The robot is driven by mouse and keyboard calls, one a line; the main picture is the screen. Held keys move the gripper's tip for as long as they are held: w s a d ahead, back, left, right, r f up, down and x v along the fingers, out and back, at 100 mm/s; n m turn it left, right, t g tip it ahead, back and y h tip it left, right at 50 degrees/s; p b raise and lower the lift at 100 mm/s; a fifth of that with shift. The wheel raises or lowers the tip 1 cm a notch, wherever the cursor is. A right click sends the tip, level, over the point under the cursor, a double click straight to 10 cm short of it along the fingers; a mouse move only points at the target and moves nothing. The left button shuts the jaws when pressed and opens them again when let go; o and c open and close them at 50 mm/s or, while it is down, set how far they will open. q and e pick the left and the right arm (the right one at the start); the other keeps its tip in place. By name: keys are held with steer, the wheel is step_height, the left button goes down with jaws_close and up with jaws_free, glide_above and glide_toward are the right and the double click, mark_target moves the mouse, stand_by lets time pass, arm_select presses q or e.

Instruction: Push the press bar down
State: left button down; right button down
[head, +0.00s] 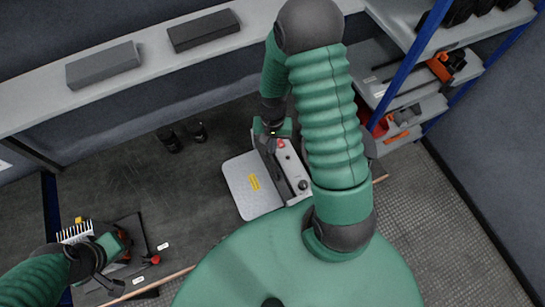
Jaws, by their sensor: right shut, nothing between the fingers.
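A grey device with a light plate (245,190), a yellow label, a red button and a black knob stands on the bench in mid-view. A dark long bar (277,172) runs along it, which may be the press bar. My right gripper (271,130) is shut and empty at the far end of this device, beside or just above the bar; contact cannot be told. My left gripper (103,277) is at the lower left, over a dark fixture (134,236) with a white comb-like part. Its fingers are too small and dark to tell their opening.
Two dark cylinders (182,136) stand on the bench behind. A shelf (155,50) with two grey boxes runs along the back. Racks (415,100) with orange and black items stand at right. Bench between the fixture and device is clear. A red knob (155,260) is near the fixture.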

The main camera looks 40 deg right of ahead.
mark_target(272, 161)
steer(key=shift+f+b, duration=0.3)
steer(key=shift+f, duration=0.15)
step_height(272, 161, down, 6)
steer(key=b, duration=0.5)
steer(key=shift+s+f, duration=0.1)
steer(key=shift+s, duration=0.05)
steer(key=shift+a, duration=0.2)
steer(key=shift+b, duration=0.3)
